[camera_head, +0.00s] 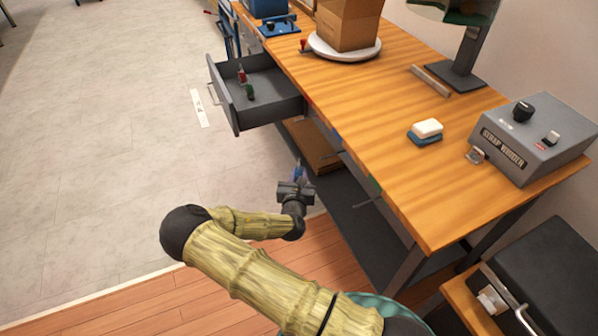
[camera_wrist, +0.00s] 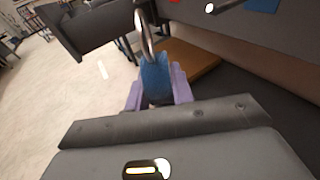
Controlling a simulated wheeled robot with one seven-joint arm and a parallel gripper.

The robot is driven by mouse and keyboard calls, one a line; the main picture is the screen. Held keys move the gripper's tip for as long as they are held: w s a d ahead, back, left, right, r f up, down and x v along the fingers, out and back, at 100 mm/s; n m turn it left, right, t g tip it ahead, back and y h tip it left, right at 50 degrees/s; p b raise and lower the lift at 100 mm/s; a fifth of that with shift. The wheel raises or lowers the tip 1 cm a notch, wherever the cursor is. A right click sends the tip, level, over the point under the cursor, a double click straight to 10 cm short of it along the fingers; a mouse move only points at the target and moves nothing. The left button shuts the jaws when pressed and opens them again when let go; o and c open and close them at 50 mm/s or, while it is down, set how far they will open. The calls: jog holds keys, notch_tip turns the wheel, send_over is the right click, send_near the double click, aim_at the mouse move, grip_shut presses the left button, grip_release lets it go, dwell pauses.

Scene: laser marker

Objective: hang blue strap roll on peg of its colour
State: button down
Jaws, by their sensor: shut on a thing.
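The blue strap roll (camera_wrist: 156,80) is between the purple fingers of my gripper (camera_wrist: 158,88), with a metal ring (camera_wrist: 143,30) standing up from it in the wrist view. In the head view my gripper (camera_head: 297,182) is shut on the roll (camera_head: 299,171) in front of the workbench's front edge. A blue mark (camera_head: 336,137) shows on that edge, with a thin peg (camera_head: 335,155) near it, to the right of the roll. The wrist view shows a blue patch (camera_wrist: 262,4) and a bright peg tip (camera_wrist: 210,8) at the top. The roll is apart from the peg.
An open grey drawer (camera_head: 235,115) juts out to the left, holding a red item (camera_head: 241,76) and a green item (camera_head: 250,92). A green mark (camera_head: 374,186) and another peg (camera_head: 364,204) are nearer on the bench edge. A cardboard box (camera_head: 312,147) lies on the lower shelf.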

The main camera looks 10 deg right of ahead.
jog(key=shift+d, duration=0.2)
jog(key=w+d+f, duration=0.1)
jog(key=w+d, duration=0.2)
jog(key=d, duration=0.6)
jog(key=shift+w+d+f, duration=0.15)
jog(key=shift+d+f, duration=0.1)
jog(key=shift+f, duration=0.05)
dwell(1.3)
dwell(0.5)
jog(key=c, duration=1.1)
grip_release()
